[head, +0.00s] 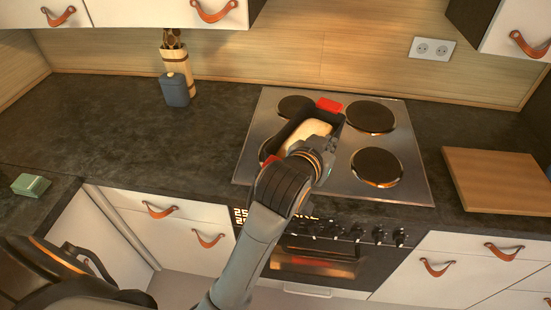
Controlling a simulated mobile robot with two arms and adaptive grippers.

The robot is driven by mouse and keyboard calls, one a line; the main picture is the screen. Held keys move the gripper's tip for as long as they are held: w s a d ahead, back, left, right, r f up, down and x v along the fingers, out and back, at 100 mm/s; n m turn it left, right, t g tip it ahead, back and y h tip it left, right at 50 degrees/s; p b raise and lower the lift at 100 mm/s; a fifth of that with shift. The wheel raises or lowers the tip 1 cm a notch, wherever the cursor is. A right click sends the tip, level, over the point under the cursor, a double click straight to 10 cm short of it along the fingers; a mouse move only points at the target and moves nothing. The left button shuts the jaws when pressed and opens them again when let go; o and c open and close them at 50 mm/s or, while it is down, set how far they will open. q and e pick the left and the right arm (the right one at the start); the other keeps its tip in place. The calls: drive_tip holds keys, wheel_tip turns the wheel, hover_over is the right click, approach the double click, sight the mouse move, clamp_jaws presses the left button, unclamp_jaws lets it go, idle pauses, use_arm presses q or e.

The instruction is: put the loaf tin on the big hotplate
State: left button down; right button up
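The loaf tin (286,132) is dark with red grips at both ends and pale dough or bread inside. It is over the left half of the steel hob, set slantwise. I cannot tell whether it rests there or is a little above. The big hotplate (370,116) looks to be the back right one, dark and bare. My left gripper (325,147) is at the tin's right long side, close to the rim. Its fingers are mostly hidden, so I cannot tell whether they grip the tin. My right gripper is not in view.
A smaller front right hotplate (377,167) is bare, and a back left one (295,105) shows behind the tin. A wooden board (500,180) lies right of the hob. A blue-grey container (176,90) and a green block (31,185) stand left. Counter between is clear.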

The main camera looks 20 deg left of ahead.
use_arm(q)
drive_tip(key=shift+w+a, duration=0.15)
drive_tip(key=shift+a, duration=0.2)
drive_tip(key=w+a+f, duration=0.1)
drive_tip(key=w, duration=0.1)
drive_tip(key=w+a+f+p, duration=0.1)
drive_tip(key=w+a, duration=0.1)
drive_tip(key=w, duration=0.1)
drive_tip(key=w+a+f+p, duration=0.1)
drive_tip(key=w+a, duration=0.1)
drive_tip(key=shift+w+f, duration=0.25)
drive_tip(key=shift+f, duration=0.05)
drive_tip(key=w+f, duration=0.1)
drive_tip(key=f, duration=0.2)
drive_tip(key=w+a+f+p, duration=0.1)
drive_tip(key=f, duration=0.1)
drive_tip(key=w+a+f+p, duration=0.1)
drive_tip(key=w+f, duration=0.1)
drive_tip(key=f, duration=0.1)
drive_tip(key=shift+a+f, duration=0.25)
drive_tip(key=shift+f, duration=0.3)
drive_tip(key=shift+f, duration=0.15)
drive_tip(key=c, duration=1.8)
unclamp_jaws()
drive_tip(key=shift+s+f, duration=0.15)
drive_tip(key=shift+f, duration=0.05)
drive_tip(key=shift+o, duration=1.4)
